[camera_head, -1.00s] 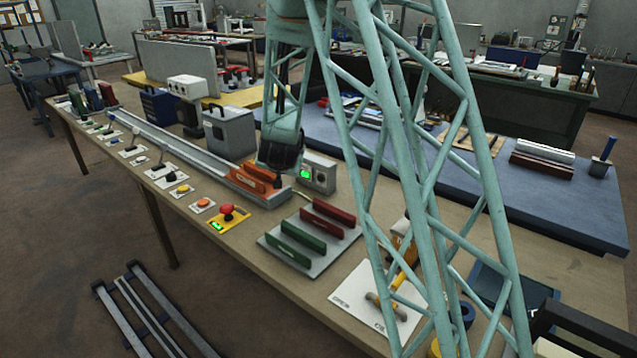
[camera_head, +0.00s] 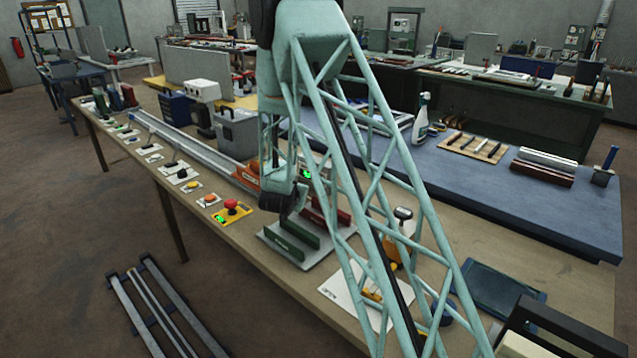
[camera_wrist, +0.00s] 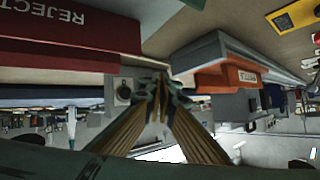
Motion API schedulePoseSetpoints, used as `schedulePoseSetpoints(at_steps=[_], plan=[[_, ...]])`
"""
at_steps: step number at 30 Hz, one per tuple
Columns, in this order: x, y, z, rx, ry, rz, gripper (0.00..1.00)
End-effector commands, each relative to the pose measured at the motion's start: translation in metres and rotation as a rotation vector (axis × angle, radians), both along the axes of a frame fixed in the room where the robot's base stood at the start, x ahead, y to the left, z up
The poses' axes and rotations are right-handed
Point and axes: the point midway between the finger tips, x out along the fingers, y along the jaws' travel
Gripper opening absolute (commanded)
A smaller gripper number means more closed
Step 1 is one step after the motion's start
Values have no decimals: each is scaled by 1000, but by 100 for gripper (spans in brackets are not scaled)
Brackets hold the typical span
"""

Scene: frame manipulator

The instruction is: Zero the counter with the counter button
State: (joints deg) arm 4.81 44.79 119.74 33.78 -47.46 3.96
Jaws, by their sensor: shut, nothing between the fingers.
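A grey box with a lit green display (camera_head: 306,174) stands behind the orange block in the head view. My arm's lattice hides most of it. A yellow plate (camera_head: 240,217) with a red mushroom button (camera_head: 231,204) and a small green display sits at the table's front edge. I cannot tell which of these holds the counter button. My gripper (camera_head: 284,206) is shut and empty, right of the yellow plate, over the tray with the green and red bars. In the wrist view its fingers (camera_wrist: 157,88) meet close to a pale panel with a dark round knob (camera_wrist: 124,91).
An orange block (camera_head: 246,177) sits at the near end of a long grey rail (camera_head: 195,144). The red bar marked REJECT (camera_wrist: 70,36) is close in the wrist view. Several small buttons and levers line the front edge. A white board (camera_head: 345,296) lies to the right.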

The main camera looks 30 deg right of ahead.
Motion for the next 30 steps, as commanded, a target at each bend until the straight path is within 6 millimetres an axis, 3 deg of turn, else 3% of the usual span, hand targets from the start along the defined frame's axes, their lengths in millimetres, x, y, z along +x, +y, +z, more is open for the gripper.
schedulePoseSetpoints(at_steps=[9,30], plan=[[1,-8,-10,-14,-8,-17,0],[4,-18,-10,-13,-8,-19,0]])
